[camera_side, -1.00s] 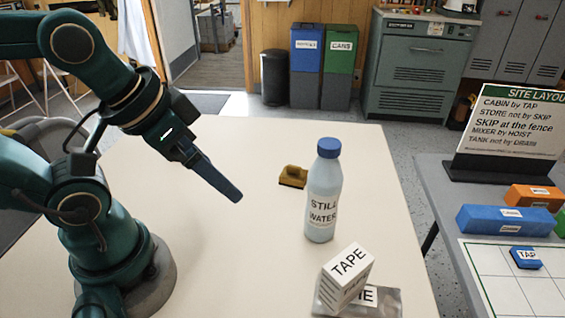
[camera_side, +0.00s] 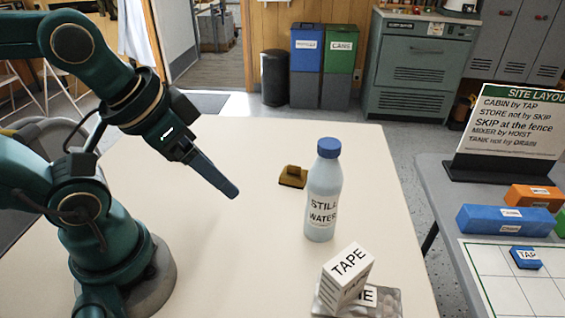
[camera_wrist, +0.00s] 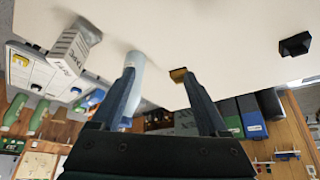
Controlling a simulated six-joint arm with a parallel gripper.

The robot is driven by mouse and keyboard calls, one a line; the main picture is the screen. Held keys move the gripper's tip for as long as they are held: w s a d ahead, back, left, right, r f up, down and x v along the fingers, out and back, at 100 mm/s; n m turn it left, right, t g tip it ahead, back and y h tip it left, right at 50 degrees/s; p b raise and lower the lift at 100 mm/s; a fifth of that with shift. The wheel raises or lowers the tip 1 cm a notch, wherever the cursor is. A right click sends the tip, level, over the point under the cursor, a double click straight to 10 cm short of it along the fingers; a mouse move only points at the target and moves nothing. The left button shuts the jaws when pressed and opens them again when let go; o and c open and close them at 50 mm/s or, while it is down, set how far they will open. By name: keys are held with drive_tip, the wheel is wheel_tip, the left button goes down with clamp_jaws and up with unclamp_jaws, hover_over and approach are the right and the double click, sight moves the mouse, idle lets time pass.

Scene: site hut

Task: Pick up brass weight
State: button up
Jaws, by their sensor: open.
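The brass weight (camera_side: 293,177) is a small brown-gold block with a knob on top, standing on the cream table left of the water bottle. In the wrist view the weight (camera_wrist: 178,75) shows just beyond the tip of the right finger, between the two fingers' lines. My gripper (camera_side: 233,193) points down and to the right above the table, left of the weight and apart from it. In the wrist view my gripper (camera_wrist: 160,77) has its fingers spread with nothing between them.
A water bottle (camera_side: 323,195) with a blue cap stands close to the weight on the right. A TAPE box (camera_side: 347,272) rests on a grey packet (camera_side: 385,300) near the front. A dark block (camera_wrist: 295,45) shows in the wrist view. The table's left middle is clear.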

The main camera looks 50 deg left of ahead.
drive_tip(key=w+d+r+n+t+h, duration=0.15)
drive_tip(key=w+r+t, duration=0.4)
drive_tip(key=w, duration=0.55)
drive_tip(key=n+y, duration=0.7)
drive_tip(key=y, duration=0.1)
hover_over(293, 167)
drive_tip(key=w, duration=0.1)
drive_tip(key=shift+t, duration=0.45)
drive_tip(key=f, duration=1.1)
drive_tip(key=shift+w+d, duration=0.15)
drive_tip(key=shift+d, duration=0.15)
drive_tip(key=shift+m+g, duration=0.85)
drive_tip(key=shift+g, duration=0.05)
drive_tip(key=f, duration=0.2)
drive_tip(key=s+f, duration=0.1)
drive_tip(key=f, duration=0.2)
drive_tip(key=s+f, duration=0.1)
drive_tip(key=f, duration=0.2)
drive_tip(key=shift+s+f, duration=0.15)
drive_tip(key=shift+x, duration=2.4)
drive_tip(key=shift+y, duration=0.25)
clamp_jaws()
